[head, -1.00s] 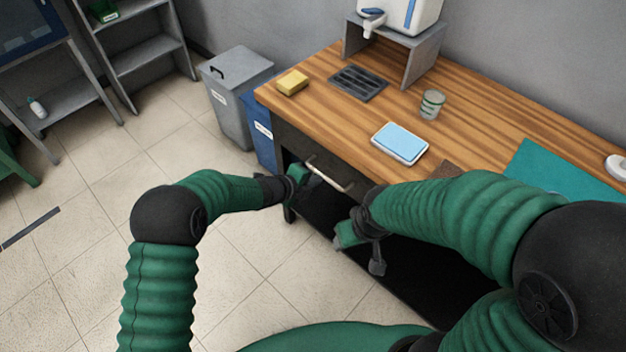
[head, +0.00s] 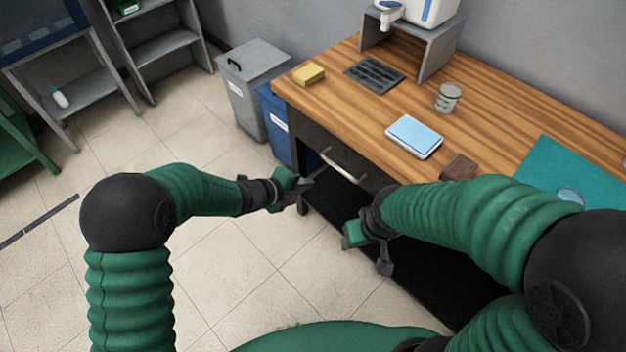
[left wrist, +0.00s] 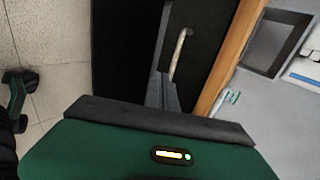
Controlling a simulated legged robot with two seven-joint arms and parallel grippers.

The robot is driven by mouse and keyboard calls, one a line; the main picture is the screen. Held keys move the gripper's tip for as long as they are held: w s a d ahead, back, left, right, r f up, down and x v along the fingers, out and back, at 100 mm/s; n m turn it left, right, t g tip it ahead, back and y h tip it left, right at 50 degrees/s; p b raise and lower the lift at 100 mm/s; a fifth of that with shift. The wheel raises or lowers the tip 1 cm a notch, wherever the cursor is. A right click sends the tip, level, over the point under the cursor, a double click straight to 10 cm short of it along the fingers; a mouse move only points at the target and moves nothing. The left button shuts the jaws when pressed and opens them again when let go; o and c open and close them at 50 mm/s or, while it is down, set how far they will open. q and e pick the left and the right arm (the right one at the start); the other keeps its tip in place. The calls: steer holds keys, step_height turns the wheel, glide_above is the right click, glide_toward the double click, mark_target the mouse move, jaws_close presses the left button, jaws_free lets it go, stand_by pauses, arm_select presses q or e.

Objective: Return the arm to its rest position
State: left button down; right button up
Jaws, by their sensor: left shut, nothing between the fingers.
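My left arm comes in from the left in the head view and bends at a black elbow. Its gripper (head: 306,185) is shut and empty, over the floor in front of the bench's left end. The drawer handle (head: 341,170) is just right of the fingertips, and the gripper appears apart from it. In the left wrist view the handle (left wrist: 180,53) shows beyond the grey fingers (left wrist: 168,92). My right gripper (head: 366,252) hangs in front of the bench at lower centre; its finger gap is unclear.
The wooden bench (head: 345,75) holds a yellow sponge (head: 309,74), a glass (head: 448,97), a blue-topped scale (head: 414,136), a brown block (head: 460,167) and a teal mat (head: 550,160). Grey (head: 250,90) and blue bins (head: 283,125) stand at its left end.

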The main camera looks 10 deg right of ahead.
arm_select(q)
steer(key=a+r+n+t+y+p, duration=0.1)
steer(key=a+r+n+y+p, duration=0.2)
steer(key=a+n, duration=0.5)
steer(key=a+r+n+t+y+p, duration=0.1)
steer(key=a+r+n+y+p, duration=0.25)
steer(key=a, duration=0.75)
steer(key=s+a+r+n+g+y+p, duration=0.1)
steer(key=s+a+r+n+g, duration=0.1)
steer(key=s+a+n, duration=0.5)
steer(key=s+a+r+n+g+y+p, duration=0.1)
steer(key=s+a+r+n, duration=0.3)
steer(key=s+n, duration=0.7)
steer(key=s+a+g, duration=0.1)
steer(key=s+a, duration=0.1)
steer(key=shift+a+g, duration=0.3)
steer(key=shift+a, duration=0.05)
arm_select(e)
step_height(320, 180, up, 9)
steer(key=a, duration=0.2)
steer(key=shift+r, duration=0.2)
arm_select(q)
steer(key=shift+s+d+r+n+y, duration=0.15)
steer(key=shift+d+r+n+y, duration=0.05)
steer(key=shift+d+n+y, duration=0.1)
arm_select(e)
steer(key=shift+d, duration=0.35)
